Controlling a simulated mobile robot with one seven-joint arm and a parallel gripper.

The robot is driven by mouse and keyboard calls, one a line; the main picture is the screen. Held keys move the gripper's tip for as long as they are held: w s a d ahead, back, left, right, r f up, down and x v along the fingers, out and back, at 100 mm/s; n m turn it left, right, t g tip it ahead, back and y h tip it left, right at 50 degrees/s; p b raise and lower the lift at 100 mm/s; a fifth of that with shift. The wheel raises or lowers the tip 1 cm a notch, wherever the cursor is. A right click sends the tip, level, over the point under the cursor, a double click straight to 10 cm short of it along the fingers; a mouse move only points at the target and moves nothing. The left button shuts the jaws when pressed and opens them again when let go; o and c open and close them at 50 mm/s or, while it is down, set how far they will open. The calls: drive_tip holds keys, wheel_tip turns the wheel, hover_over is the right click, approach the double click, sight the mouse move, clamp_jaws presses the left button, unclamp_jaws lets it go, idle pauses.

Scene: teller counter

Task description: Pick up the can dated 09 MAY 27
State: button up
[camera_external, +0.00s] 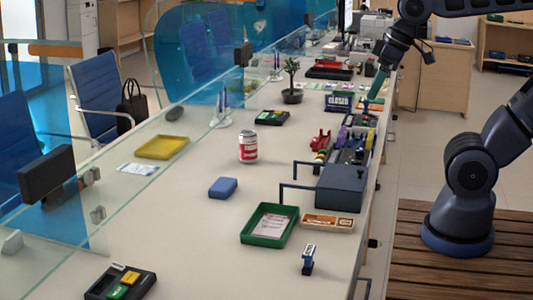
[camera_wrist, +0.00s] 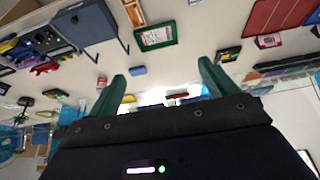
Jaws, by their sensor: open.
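A red and white can (camera_external: 248,146) stands upright on the counter (camera_external: 200,235), near its middle. Its date print is too small to read. In the wrist view a small reddish can-like shape (camera_wrist: 101,81) shows beside the left finger, and I cannot tell for sure that it is the can. My gripper (camera_external: 376,84) hangs over the counter's right edge, beyond the can and well apart from it. In the wrist view its two green fingers (camera_wrist: 162,69) are spread, with nothing held between them.
A blue block (camera_external: 223,188), a green tray (camera_external: 270,225) and a yellow tray (camera_external: 162,147) lie around the can. A glass screen (camera_external: 120,155) runs along the left. The can's immediate surroundings are clear.

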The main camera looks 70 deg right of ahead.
drive_tip(key=w+d+r+m+y, duration=0.1)
drive_tip(key=w+d, duration=0.2)
drive_tip(key=w, duration=0.5)
drive_tip(key=w+d+m, duration=0.1)
drive_tip(key=w+d, duration=0.2)
drive_tip(key=w, duration=0.4)
drive_tip(key=m+g+h, duration=0.1)
drive_tip(key=m+h, duration=0.3)
drive_tip(key=m, duration=0.1)
hover_over(247, 141)
drive_tip(key=s+d, duration=0.1)
drive_tip(key=s, duration=0.1)
wheel_tip(247, 141, down, 29)
drive_tip(key=shift+x, duration=5.05)
drive_tip(key=shift+d+r, duration=0.1)
drive_tip(key=c, duration=1.3)
